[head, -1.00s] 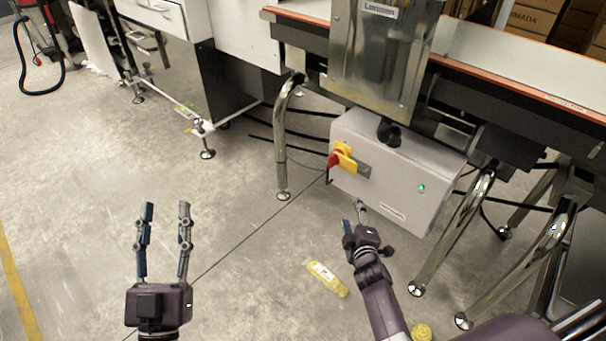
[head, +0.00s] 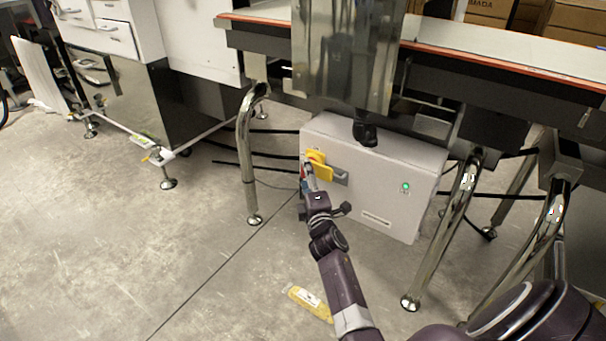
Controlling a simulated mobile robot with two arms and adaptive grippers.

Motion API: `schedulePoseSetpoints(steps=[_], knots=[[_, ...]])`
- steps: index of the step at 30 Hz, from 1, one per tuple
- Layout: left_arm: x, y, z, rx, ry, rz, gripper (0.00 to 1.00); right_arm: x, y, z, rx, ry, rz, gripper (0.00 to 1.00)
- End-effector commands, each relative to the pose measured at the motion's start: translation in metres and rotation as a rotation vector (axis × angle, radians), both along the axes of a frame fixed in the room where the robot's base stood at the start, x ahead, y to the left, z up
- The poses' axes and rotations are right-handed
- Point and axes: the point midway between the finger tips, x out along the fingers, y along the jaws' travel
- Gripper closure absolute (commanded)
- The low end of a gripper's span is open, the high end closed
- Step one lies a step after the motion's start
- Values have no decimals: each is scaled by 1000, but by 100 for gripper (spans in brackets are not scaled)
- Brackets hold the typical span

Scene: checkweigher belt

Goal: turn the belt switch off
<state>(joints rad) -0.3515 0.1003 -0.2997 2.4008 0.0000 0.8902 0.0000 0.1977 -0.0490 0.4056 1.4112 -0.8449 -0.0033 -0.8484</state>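The belt switch (head: 323,172), yellow with a red handle, sits on the left part of the front of a light grey control box under the belt. My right gripper (head: 309,177) is up at the switch, its fingertips overlapping the switch's left side. The fingers and arm hide most of the red handle, so I cannot tell whether they touch or grip it, or how far apart they are. A green lamp (head: 405,187) glows on the same box face. My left gripper is out of view.
The control box (head: 386,211) hangs between shiny bent metal legs (head: 246,150). The belt frame (head: 262,42) runs above it. A yellow item (head: 308,301) lies on the floor below. Black cables run behind the left leg. The floor at left is clear.

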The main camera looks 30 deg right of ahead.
Motion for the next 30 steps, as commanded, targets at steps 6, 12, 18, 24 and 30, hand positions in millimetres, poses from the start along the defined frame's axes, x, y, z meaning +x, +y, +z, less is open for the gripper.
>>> schedulePoseSetpoints(steps=[6,12,18,24,30], knots=[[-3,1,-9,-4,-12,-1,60,23,-9,-2,1,0,1,45],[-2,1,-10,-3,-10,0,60,27,-11,-1,1,1,1,45],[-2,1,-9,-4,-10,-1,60,27,-11,-1,1,1,1,49],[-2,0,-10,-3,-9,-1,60,27,-11,-1,2,1,1,71],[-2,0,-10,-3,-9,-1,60,27,-11,-1,2,1,1,93]])
